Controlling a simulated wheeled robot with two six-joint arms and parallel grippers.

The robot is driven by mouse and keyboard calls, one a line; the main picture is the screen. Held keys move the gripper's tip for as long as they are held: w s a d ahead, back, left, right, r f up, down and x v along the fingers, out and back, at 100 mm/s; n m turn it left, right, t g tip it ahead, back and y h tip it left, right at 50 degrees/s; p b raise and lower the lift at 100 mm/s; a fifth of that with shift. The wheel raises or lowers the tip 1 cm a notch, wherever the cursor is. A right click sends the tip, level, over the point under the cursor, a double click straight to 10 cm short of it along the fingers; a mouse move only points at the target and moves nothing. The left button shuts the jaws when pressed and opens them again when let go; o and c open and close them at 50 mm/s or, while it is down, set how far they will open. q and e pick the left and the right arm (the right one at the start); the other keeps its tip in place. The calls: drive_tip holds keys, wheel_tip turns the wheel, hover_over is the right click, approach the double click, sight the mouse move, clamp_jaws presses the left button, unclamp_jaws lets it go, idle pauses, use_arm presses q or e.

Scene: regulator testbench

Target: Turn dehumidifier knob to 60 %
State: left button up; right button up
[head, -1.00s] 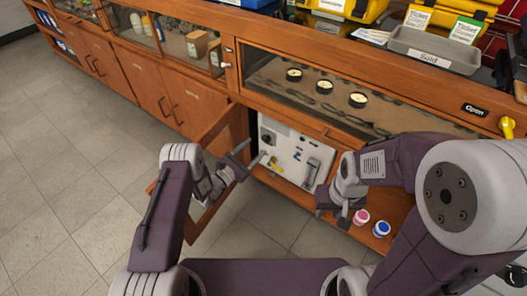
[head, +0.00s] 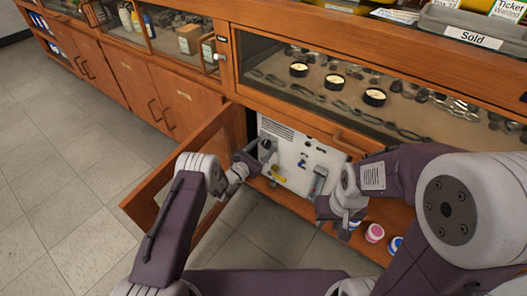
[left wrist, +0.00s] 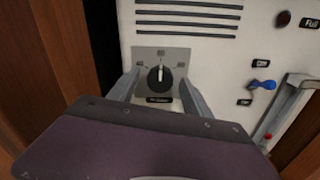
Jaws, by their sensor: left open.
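The dehumidifier (head: 300,160) is a white panel inside the open cabinet. Its black knob (left wrist: 160,78) sits on a grey dial plate (left wrist: 143,54) in the left wrist view. The knob's white mark points up to the top label; labels also stand at left and right, too small to read surely. My left gripper (head: 258,152) is open at the panel's upper left. In the left wrist view its fingers stand on either side of the knob, with gaps visible. My right gripper (head: 326,208) is low in front of the panel's right side; its jaws are unclear.
An open wooden cabinet door (head: 180,165) stands left of my left gripper. A blue switch (left wrist: 263,85) and a grey handle (left wrist: 290,108) are right of the knob. A pink-lidded jar (head: 374,232) and a blue-lidded jar (head: 396,244) stand near my right gripper.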

use_arm(q)
drive_tip(key=shift+r, duration=0.1)
clamp_jaws()
drive_tip(key=shift+m, duration=0.3)
drive_tip(key=m+p, duration=0.2)
drive_tip(key=m, duration=0.3)
drive_tip(key=shift+m, duration=0.3)
drive_tip(key=m+p, duration=0.1)
drive_tip(key=m, duration=0.4)
drive_tip(key=shift+m, duration=0.4)
unclamp_jaws()
